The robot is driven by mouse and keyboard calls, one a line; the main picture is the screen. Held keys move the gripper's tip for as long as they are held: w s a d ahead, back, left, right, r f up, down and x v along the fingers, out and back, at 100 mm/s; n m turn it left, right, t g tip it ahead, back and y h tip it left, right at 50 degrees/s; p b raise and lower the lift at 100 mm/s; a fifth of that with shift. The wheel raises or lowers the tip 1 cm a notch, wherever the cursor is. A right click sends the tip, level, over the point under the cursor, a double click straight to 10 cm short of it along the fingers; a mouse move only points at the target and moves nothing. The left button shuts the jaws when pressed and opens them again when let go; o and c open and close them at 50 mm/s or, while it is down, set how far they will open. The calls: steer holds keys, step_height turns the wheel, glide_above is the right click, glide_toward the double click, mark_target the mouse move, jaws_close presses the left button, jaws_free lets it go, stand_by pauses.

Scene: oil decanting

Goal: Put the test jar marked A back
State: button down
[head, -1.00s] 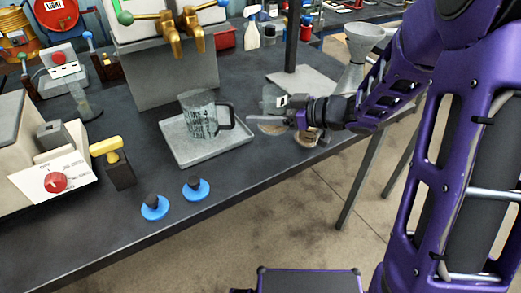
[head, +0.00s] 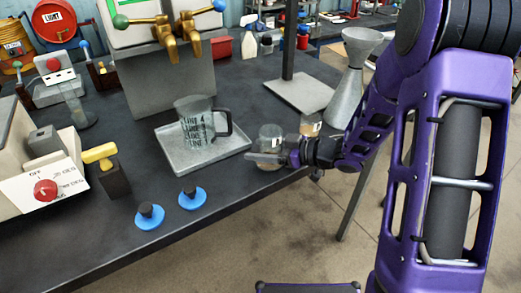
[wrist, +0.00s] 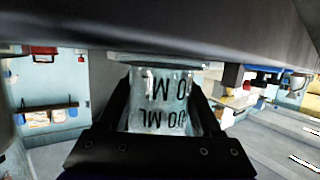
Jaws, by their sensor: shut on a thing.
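A clear glass test jar (head: 269,133) is near the front edge of the dark bench, right of the square metal tray. My gripper (head: 268,157) is shut around its lower side, coming from the right. In the wrist view, the jar (wrist: 162,98) sits between both fingers, with "ML" markings upside down in the picture. Its base is at or very close to the dark bench surface; I cannot tell if it touches. No letter A is readable. A second small jar (head: 311,125) with brownish contents stands just behind my wrist, partly hidden.
A glass measuring jug (head: 197,122) stands on the metal tray (head: 178,160). A metal funnel (head: 352,75) is behind my arm. A stand plate (head: 299,94) lies behind the jars. Two blue-based knobs (head: 149,217) are at front left. The bench edge is close.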

steer(key=shift+f, duration=0.1)
steer(key=shift+c, duration=0.3)
jaws_free()
steer(key=shift+r, duration=0.25)
steer(key=p+v, duration=0.1)
steer(key=v, duration=1.1)
steer(key=shift+p, duration=0.3)
